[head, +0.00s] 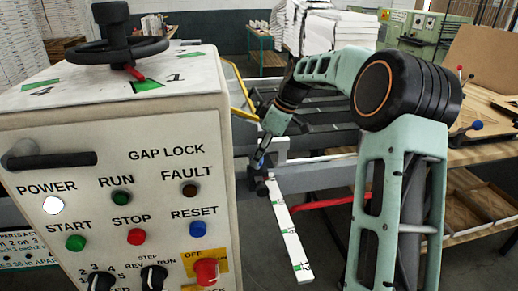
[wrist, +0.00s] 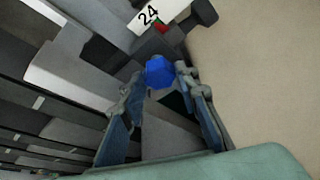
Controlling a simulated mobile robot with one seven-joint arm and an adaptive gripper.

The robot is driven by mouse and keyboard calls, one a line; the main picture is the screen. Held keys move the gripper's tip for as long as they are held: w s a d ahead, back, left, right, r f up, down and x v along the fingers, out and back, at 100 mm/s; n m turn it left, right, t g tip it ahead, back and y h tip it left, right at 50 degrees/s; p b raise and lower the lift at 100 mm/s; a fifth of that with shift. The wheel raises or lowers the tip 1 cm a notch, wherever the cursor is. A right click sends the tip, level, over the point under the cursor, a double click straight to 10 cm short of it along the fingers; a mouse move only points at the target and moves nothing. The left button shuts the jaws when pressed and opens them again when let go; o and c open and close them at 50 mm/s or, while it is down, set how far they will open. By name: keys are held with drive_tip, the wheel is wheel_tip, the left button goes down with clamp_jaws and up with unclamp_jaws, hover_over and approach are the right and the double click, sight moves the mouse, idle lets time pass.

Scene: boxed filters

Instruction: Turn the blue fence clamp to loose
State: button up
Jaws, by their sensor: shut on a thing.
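The blue fence clamp (wrist: 160,72) is a faceted blue knob at the upper middle of the wrist view. My gripper (wrist: 160,84) is shut on it, one finger on each side, and the knob's top face shows between the fingertips. In the head view my gripper (head: 261,160) points down at the dark fence block, beyond the control box. There I cannot make out the clamp apart from the fingers. A white scale strip (wrist: 158,14) with the number 24 and a red mark lies just past the clamp; it also shows in the head view (head: 290,240).
A large control box (head: 130,180) with buttons, a black handle and a handwheel (head: 108,45) on top fills the left, close to my arm. A red bar (head: 325,201) runs near my arm. A wooden bench (head: 485,155) with small knobs stands at the right.

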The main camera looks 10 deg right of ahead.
drive_tip(key=shift+n+p, duration=0.35)
drive_tip(key=shift+n, duration=0.25)
drive_tip(key=o, duration=1.1)
drive_tip(key=shift+r, duration=0.15)
drive_tip(key=shift+v, duration=3.9)
drive_tip(key=shift+w, duration=0.1)
drive_tip(key=shift+c, duration=0.3)
